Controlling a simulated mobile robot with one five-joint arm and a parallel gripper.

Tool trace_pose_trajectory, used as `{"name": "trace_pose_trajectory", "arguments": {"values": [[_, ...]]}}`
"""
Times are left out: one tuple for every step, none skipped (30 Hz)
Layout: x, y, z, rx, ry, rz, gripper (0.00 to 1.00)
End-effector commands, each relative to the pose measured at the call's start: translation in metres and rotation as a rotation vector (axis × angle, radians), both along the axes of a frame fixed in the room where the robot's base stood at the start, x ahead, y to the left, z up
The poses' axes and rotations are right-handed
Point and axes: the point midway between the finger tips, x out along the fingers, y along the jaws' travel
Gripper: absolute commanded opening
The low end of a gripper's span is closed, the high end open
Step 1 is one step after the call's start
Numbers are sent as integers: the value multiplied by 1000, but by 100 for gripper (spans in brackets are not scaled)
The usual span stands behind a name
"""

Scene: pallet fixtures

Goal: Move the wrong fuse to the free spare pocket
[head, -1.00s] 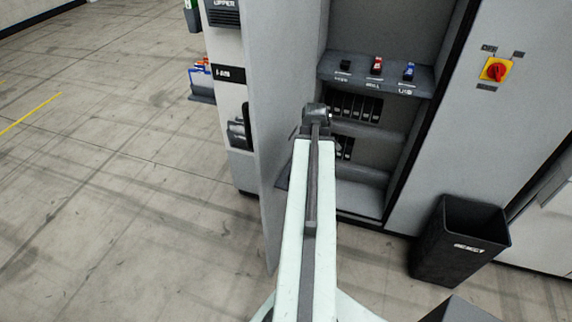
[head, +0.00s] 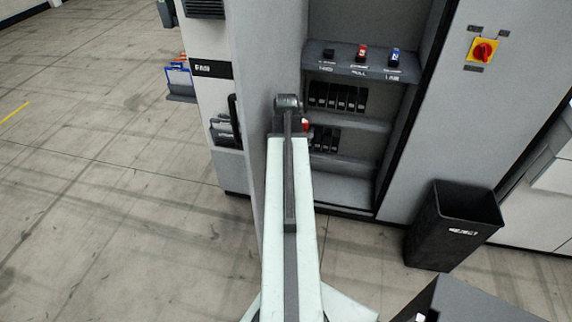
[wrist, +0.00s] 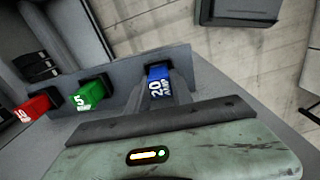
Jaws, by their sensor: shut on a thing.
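My gripper (wrist: 158,88) is shut on a blue fuse (wrist: 157,74) marked 20 AMP in the wrist view. The fuse is in front of a black socket; whether it is still seated cannot be told. To its left, a green fuse (wrist: 91,94) marked 5 and a red fuse (wrist: 33,108) marked 10 sit in the same row. In the head view, the upper ledge has a black, empty-looking pocket (head: 330,53), a red fuse (head: 361,51) and a blue fuse (head: 394,56). My arm hides the gripper there; a small red piece (head: 305,123) shows beside its end.
The cabinet has rows of black breakers (head: 337,97) below the ledge. A grey panel (head: 251,90) stands left of my arm. A red rotary switch (head: 483,50) is on the right door. A black bin (head: 455,225) labelled REJECT stands on the floor at right.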

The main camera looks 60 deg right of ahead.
Motion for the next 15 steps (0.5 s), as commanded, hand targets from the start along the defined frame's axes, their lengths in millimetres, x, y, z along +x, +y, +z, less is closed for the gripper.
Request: {"name": "trace_pose_trajectory", "arguments": {"values": [[1, 0, 1, 0, 0, 2, 0], [1, 1, 1, 0, 0, 2, 35], [1, 1, 1, 0, 0, 3, 46], [1, 1, 1, 0, 0, 3, 49], [1, 1, 1, 0, 1, 3, 49], [1, 1, 1, 0, 1, 3, 49], [1, 1, 1, 0, 1, 3, 49], [1, 1, 1, 0, 1, 3, 49], [1, 0, 1, 0, 1, 2, 49], [1, 0, 1, 0, 1, 2, 49], [0, 0, 1, 0, 1, 1, 49], [0, 0, 2, 0, 1, 1, 49], [0, 0, 2, 0, 1, 1, 49], [0, 0, 3, 0, 1, 0, 49], [0, 0, 5, 0, 1, 0, 49]]}}
